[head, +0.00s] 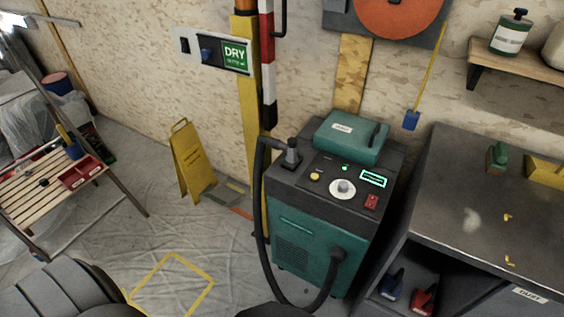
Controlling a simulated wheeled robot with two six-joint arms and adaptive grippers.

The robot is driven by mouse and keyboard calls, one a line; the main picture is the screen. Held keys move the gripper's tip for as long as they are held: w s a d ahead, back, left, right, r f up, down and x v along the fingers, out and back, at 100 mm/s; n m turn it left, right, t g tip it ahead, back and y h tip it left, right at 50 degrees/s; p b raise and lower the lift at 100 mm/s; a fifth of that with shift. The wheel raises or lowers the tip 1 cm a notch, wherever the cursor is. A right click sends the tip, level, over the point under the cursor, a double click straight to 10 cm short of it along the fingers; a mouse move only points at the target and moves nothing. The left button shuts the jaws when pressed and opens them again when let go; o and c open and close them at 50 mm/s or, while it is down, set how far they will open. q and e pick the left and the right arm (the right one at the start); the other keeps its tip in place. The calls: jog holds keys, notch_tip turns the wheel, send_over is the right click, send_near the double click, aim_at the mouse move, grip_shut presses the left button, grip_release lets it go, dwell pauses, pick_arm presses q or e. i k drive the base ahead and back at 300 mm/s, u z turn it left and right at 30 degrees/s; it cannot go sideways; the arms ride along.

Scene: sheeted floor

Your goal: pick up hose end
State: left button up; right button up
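A teal and dark grey machine (312,240) stands on the floor against the wall, right of centre. A black hose (262,215) comes from a dark upright fitting (292,155) at the machine's top left corner. It hangs down the left side, loops near the floor and rises to a round dark fitting (339,256) low on the front. I cannot tell which fitting is the free hose end. The bottom of the loop is partly cut off by dark shapes at the lower edge. Neither of my grippers shows in the head view.
A dark workbench (480,210) stands close on the machine's right. A yellow floor sign (192,162) and a slatted wooden stand (50,190) are to the left. A yellow-taped square (172,258) marks sheeted floor, clear in front of the sign. A striped pole (267,70) rises behind the machine.

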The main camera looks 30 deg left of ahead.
aim_at(291, 161)
jog(key=u, duration=0.5)
jog(key=k, duration=1.15)
jog(key=u, duration=0.85)
jog(key=i, duration=1.25)
jog(key=z, duration=1.1)
jog(key=i, duration=0.8)
jog(key=z, duration=0.9)
